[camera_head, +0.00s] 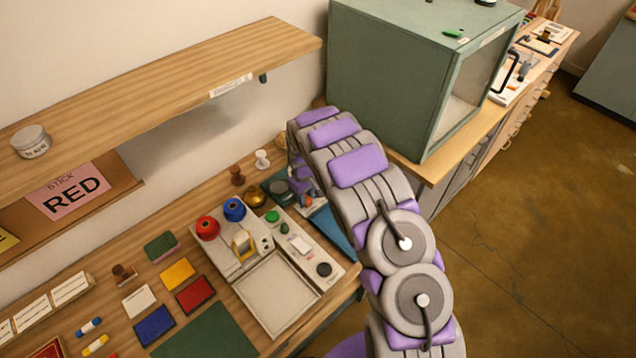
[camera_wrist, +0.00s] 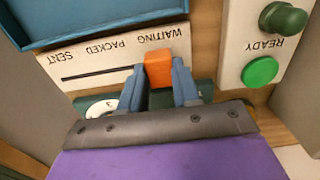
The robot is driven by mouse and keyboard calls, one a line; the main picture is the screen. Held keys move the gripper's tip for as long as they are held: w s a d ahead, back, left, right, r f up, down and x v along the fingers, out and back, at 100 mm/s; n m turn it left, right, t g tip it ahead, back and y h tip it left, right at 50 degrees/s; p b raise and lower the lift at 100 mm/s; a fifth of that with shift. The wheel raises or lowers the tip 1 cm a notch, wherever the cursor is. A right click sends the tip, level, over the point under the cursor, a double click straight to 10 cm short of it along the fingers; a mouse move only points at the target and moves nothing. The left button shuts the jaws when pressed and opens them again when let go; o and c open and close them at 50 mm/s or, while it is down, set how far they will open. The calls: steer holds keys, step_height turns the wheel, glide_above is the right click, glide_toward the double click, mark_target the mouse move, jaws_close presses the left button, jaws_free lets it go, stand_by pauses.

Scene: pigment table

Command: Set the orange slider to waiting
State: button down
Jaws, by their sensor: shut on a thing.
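The orange slider (camera_wrist: 158,72) shows in the wrist view at the right end of its dark slot (camera_wrist: 100,73). It stands beside the upside-down word WAITING on the white label panel (camera_wrist: 85,60). PACKED and SENT follow further left along the slot. My gripper (camera_wrist: 159,79) has its two blue-grey fingers on either side of the slider and is shut on it.
In the wrist view, a green button (camera_wrist: 260,72) and a dark green knob (camera_wrist: 283,19) sit right on the READY panel, and a blue tray (camera_wrist: 90,22) lies beyond the slot. In the head view, a green cabinet (camera_head: 390,80) stands right of my arm.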

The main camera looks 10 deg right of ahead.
steer(key=shift+s+a, duration=0.25)
steer(key=shift+a, duration=0.15)
steer(key=shift+d, duration=0.1)
steer(key=c, duration=1.3)
jaws_free()
steer(key=o, duration=0.5)
steer(key=shift+a, duration=0.3)
steer(key=shift+d, duration=0.15)
